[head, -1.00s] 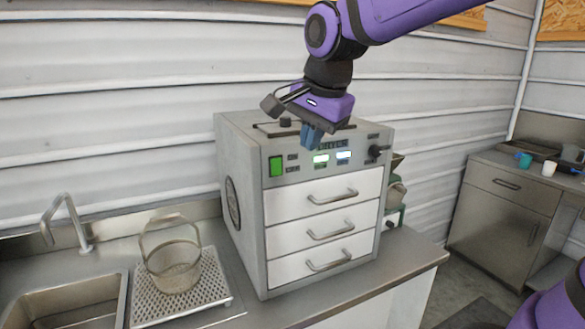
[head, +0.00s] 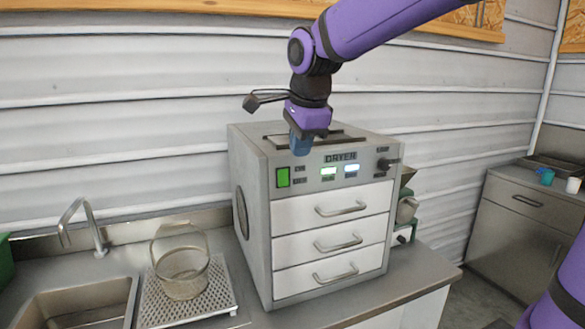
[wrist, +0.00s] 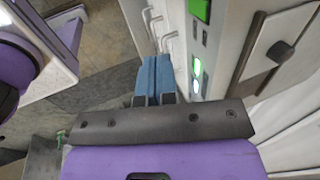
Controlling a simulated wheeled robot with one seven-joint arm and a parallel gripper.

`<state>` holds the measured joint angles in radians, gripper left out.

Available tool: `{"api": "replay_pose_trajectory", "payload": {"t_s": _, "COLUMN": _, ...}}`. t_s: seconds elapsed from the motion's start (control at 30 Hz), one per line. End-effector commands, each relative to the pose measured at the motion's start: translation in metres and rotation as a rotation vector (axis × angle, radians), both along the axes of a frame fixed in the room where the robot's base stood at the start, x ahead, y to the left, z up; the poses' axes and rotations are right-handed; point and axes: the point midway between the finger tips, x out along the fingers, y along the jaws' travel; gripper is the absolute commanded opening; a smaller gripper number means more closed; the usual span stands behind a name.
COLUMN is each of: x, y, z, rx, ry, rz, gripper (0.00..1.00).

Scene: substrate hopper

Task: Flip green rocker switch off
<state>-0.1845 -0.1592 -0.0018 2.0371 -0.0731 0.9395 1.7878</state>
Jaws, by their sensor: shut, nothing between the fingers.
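The green rocker switch (head: 283,177) is on the upper left of the front panel of the grey dryer (head: 250,165). It shows bright green; which way it is tipped I cannot tell. In the wrist view the green switch (wrist: 200,9) is at the top, right of the fingers. My gripper (head: 301,149) is shut and empty, with blue fingers pointing down in front of the panel, up and right of the switch. In the wrist view the gripper (wrist: 155,62) shows its blue fingers together, apart from the switch.
Lit displays (head: 340,170) and a black knob (head: 384,164) sit right of the switch. Three drawers with handles (head: 341,209) are below. A wire basket (head: 181,270) stands on a perforated tray beside the sink (head: 85,305). The space before the switch looks clear.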

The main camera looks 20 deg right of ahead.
Motion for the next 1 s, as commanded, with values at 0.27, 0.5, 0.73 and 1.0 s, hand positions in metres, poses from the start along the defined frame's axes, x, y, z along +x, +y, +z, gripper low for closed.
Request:
{"api": "replay_pose_trajectory", "payload": {"t_s": 0.27, "x": 0.012, "y": 0.000, "z": -0.039, "rx": -0.001, "ry": 0.005, "rz": 0.001, "gripper": 0.00}}
{"api": "replay_pose_trajectory", "payload": {"t_s": 0.5, "x": 0.027, "y": 0.000, "z": -0.082, "rx": -0.001, "ry": 0.005, "rz": 0.001, "gripper": 0.00}}
{"api": "replay_pose_trajectory", "payload": {"t_s": 0.73, "x": 0.053, "y": 0.000, "z": -0.095, "rx": -0.001, "ry": 0.002, "rz": 0.001, "gripper": 0.00}}
{"api": "replay_pose_trajectory", "payload": {"t_s": 1.0, "x": 0.070, "y": 0.000, "z": -0.096, "rx": 0.000, "ry": 0.001, "rz": 0.001, "gripper": 0.00}}
